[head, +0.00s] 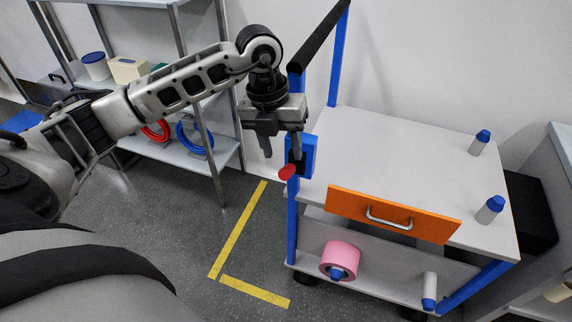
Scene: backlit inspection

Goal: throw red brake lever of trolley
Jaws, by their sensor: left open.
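The trolley (390,147) has a pale grey top, blue posts and a black push handle (318,38). A blue bracket (308,150) sits on its near left post. The brake lever, with its red knob (287,172), sticks out from this bracket toward the left. My left gripper (281,155) is open, pointing down at the bracket, with its fingertips close above the red knob. One finger overlaps the bracket in the picture; I cannot tell whether it touches the lever. My right gripper is not in view.
An orange drawer front (393,214) and a pink roll (340,260) are on the trolley's near side. A metal shelf (222,156) with red and blue coils is behind left. Yellow-taped floor (238,230) is clear.

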